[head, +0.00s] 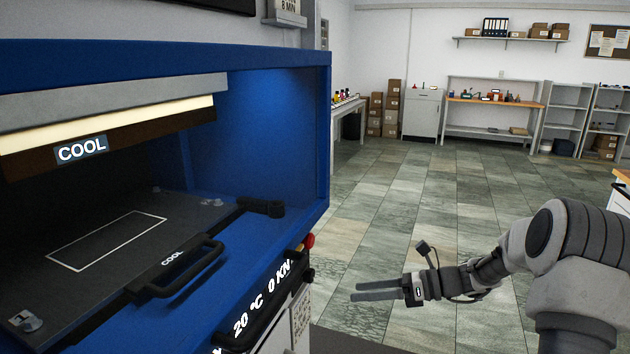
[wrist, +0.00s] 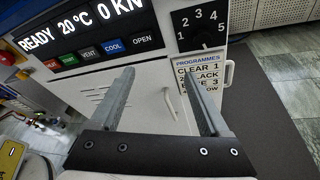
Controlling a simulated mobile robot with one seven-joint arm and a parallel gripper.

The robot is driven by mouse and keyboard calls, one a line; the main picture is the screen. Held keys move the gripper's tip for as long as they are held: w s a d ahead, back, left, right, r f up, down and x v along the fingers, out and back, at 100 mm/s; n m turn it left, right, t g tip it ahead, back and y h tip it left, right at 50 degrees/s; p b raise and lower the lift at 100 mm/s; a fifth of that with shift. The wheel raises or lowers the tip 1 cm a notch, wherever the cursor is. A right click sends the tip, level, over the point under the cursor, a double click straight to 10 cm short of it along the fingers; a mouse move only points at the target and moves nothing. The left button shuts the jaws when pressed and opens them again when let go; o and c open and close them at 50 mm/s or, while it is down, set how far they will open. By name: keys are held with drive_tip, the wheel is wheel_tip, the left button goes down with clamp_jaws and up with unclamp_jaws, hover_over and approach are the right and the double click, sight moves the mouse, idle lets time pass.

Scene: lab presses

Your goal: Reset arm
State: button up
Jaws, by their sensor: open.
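My gripper (head: 375,290) is open and empty. In the head view it hangs in the air to the right of the blue press, its fingers pointing left toward the press front. In the wrist view my gripper (wrist: 160,100) has its two grey fingers apart, with the press's white lower front between and behind them. The blue press (head: 270,140) fills the left of the head view. Its black plate (head: 105,240) with a white rectangle outline is bare, and its handle (head: 185,265) is marked COOL.
The display (wrist: 80,25) reads READY, 20 °C, 0 KN, above a row of buttons. A programmes label (wrist: 197,80) and a dial (wrist: 205,35) are beside it. Open tiled floor (head: 420,210) lies to the right. A workbench (head: 490,102) and cartons (head: 390,110) stand far back.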

drive_tip(key=s+a+r+n+g+h+p, duration=0.2)
drive_tip(key=s+a+r+n+g+h, duration=0.15)
drive_tip(key=s+r+n+h, duration=0.7)
drive_tip(key=s+d+r+n+t+h+p, duration=0.1)
drive_tip(key=s+d+r+n+t+h, duration=0.1)
drive_tip(key=s+n, duration=0.5)
drive_tip(key=s+d+r+n+t+h+p, duration=0.1)
drive_tip(key=s+d+r+n+t+h, duration=0.1)
drive_tip(key=s+n, duration=0.5)
drive_tip(key=s+d+r+t, duration=0.1)
drive_tip(key=s+r+t, duration=0.1)
drive_tip(key=s, duration=0.3)
drive_tip(key=shift+s+d+r, duration=0.2)
drive_tip(key=shift+s+r, duration=0.05)
drive_tip(key=shift+r, duration=0.25)
